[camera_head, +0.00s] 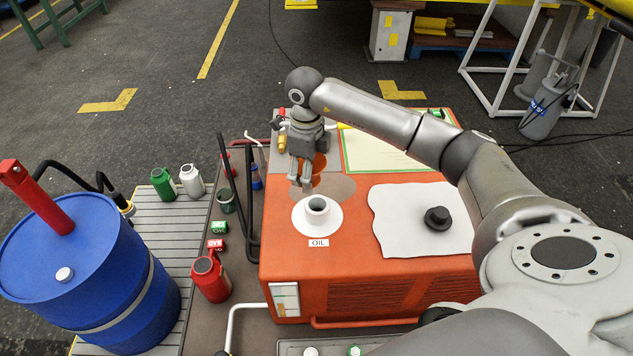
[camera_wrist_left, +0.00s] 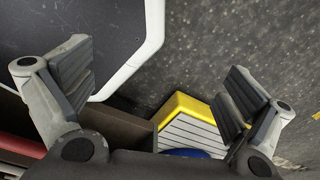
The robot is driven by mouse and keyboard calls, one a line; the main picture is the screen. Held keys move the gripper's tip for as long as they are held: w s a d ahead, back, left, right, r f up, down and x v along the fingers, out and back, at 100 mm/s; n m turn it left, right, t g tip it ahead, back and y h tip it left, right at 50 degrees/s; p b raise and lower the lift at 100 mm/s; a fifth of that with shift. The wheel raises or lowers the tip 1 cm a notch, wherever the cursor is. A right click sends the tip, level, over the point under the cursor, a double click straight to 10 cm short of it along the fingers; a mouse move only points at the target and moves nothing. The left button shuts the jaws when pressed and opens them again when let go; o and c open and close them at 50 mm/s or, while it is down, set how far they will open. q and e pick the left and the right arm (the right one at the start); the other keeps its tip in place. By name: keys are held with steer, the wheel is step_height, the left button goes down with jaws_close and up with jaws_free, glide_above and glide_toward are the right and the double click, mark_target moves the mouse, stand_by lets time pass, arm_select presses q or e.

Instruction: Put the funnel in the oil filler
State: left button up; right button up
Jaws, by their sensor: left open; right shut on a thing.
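The oil filler (camera_head: 317,207) is a short white neck with a dark opening on a round white plate, on top of the orange machine (camera_head: 375,268), above an "OIL" label (camera_head: 318,243). My right gripper (camera_head: 302,184) points down just behind the filler and slightly to its left in the head view. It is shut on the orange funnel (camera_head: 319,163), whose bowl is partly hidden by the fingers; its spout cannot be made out. The funnel is apart from the filler. My left gripper (camera_wrist_left: 158,88) is open and empty in the left wrist view, outside the head view.
A black cap (camera_head: 437,218) lies on a white cloth (camera_head: 392,222) right of the filler. A red can (camera_head: 209,277), green and white bottles (camera_head: 191,181) and a blue drum (camera_head: 85,270) stand at left. Black upright levers (camera_head: 252,205) rise beside the machine.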

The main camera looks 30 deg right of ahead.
mark_target(317, 178)
steer(key=shift+s+d+f, duration=0.25)
steer(key=shift+d+f, duration=0.1)
steer(key=shift+f, duration=0.1)
steer(key=shift+s+d+f, duration=0.2)
steer(key=shift+d+f, duration=0.1)
steer(key=shift+f, duration=0.15)
steer(key=f, duration=0.1)
steer(key=f+p, duration=0.1)
steer(key=f, duration=0.1)
steer(key=shift+s+d+f, duration=0.1)
steer(key=shift+s+d, duration=0.1)
steer(key=shift+f, duration=0.25)
steer(key=shift+w, duration=0.1)
steer(key=shift+c, duration=0.2)
arm_select(q)
steer(key=shift+w+d+r+b, duration=0.1)
steer(key=shift+w+b, duration=0.5)
steer(key=shift+w, duration=0.35)
arm_select(e)
steer(key=shift+f, duration=0.65)
arm_select(q)
steer(key=shift+w, duration=0.1)
arm_select(e)
steer(key=o, duration=1.2)
steer(key=shift+c, duration=0.2)
arm_select(q)
steer(key=shift+r, duration=0.15)
arm_select(e)
steer(key=shift+r, duration=0.15)
